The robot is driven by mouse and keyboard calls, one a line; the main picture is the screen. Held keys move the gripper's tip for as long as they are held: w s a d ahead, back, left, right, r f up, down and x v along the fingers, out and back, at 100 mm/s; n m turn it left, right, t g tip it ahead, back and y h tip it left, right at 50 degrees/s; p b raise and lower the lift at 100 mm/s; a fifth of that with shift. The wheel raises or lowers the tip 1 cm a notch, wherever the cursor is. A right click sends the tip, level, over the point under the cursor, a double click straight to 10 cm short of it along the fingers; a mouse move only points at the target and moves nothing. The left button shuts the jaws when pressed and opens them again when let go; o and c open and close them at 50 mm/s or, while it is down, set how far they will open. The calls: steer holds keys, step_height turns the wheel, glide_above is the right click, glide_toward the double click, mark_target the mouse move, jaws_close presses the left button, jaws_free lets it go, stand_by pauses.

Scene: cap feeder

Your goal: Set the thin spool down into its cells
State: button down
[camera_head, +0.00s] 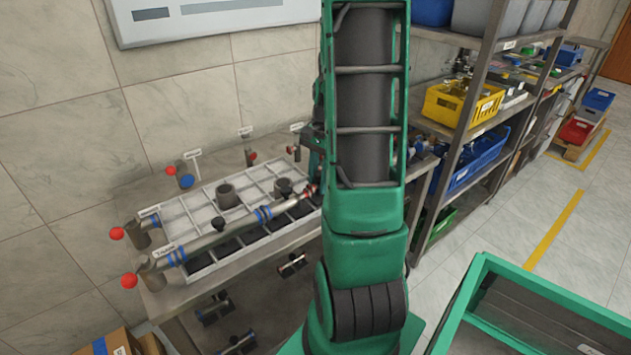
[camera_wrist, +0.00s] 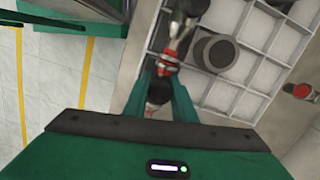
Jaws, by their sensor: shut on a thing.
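The tray of pale cells (camera_wrist: 274,76) also shows in the head view (camera_head: 192,205), with a darker front row. In the head view my arm hides the gripper and held piece.
A metal tube (camera_head: 220,236) with blue bands and a red end crosses the tray's front. Red-knobbed posts (camera_head: 129,281) stand at the table's left. A shelf with a yellow bin (camera_head: 462,105) is at right. A green-rimmed crate (camera_head: 540,292) is at lower right.

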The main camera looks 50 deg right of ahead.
steer(key=shift+f, duration=0.55)
steer(key=c, duration=1.4)
jaws_free()
steer(key=r, duration=0.3)
steer(key=d+r, duration=0.1)
steer(key=r, duration=0.6)
steer(key=shift+d+r, duration=0.15)
steer(key=shift+r, duration=0.2)
steer(key=s+a+n, duration=0.4)
steer(key=a, duration=0.2)
steer(key=s+a+r+n, duration=0.1)
steer(key=s+a+n, duration=0.3)
steer(key=s+a, duration=0.1)
steer(key=s+a+n+h, duration=0.1)
steer(key=s+a+n, duration=0.3)
steer(key=a, duration=0.3)
steer(key=shift+s+r, duration=0.15)
steer(key=shift+s, duration=0.25)
